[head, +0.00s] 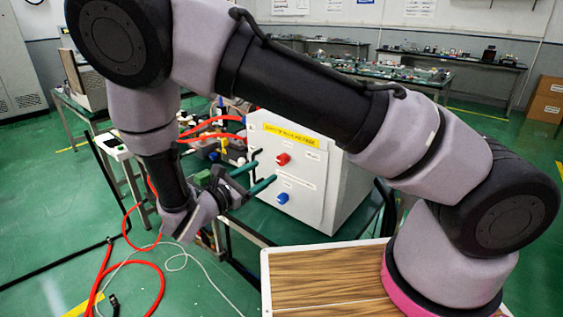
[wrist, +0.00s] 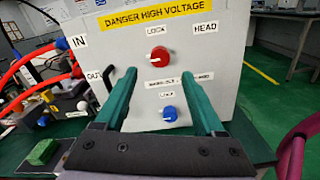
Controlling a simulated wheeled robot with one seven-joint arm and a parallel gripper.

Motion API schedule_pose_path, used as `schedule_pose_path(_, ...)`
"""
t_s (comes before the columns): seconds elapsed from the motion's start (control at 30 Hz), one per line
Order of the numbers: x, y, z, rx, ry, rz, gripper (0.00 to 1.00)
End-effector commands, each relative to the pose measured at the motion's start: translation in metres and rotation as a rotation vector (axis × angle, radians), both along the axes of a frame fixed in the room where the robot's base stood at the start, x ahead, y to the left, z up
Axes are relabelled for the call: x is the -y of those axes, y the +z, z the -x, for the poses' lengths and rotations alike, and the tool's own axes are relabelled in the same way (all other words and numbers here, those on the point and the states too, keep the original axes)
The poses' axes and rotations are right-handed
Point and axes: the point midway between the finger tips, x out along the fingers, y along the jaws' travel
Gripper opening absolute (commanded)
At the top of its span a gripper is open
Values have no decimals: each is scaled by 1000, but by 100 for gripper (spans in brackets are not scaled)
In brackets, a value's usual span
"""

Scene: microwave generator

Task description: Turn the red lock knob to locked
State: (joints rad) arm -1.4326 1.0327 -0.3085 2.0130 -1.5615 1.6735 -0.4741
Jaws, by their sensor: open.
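The red lock knob (wrist: 158,54) is on the front panel of the white box (wrist: 235,60), below a small label reading LOCK. It also shows in the head view (head: 283,159). A small white mark shows at its lower left; I cannot tell its exact setting. My gripper (wrist: 158,73) is open, with its two green fingers spread left and right below the red knob in the wrist view. Nothing is between the fingers. In the head view my gripper (head: 264,167) points at the panel, its tips close to it; I cannot tell whether they touch.
A blue knob (wrist: 169,114) sits lower on the same panel and shows between the fingers. Red cables and connectors (head: 215,138) crowd the left side of the box. A green block (wrist: 43,152) lies at lower left. A wood-grain top (head: 325,280) is below my arm.

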Motion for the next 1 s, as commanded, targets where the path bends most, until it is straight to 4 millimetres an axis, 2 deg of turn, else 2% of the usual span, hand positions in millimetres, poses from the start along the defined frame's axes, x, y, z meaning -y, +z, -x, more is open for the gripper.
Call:
schedule_pose_path(0.2,31,0,-31,-2,-5,0,71)
schedule_pose_path(0.4,51,0,-51,0,-4,-1,71)
schedule_pose_path(0.83,59,0,-59,-1,-1,-2,71)
schedule_pose_path(0.87,59,0,-59,-1,-1,-2,63)
schedule_pose_path(1.0,59,0,-59,-1,-1,-2,10)
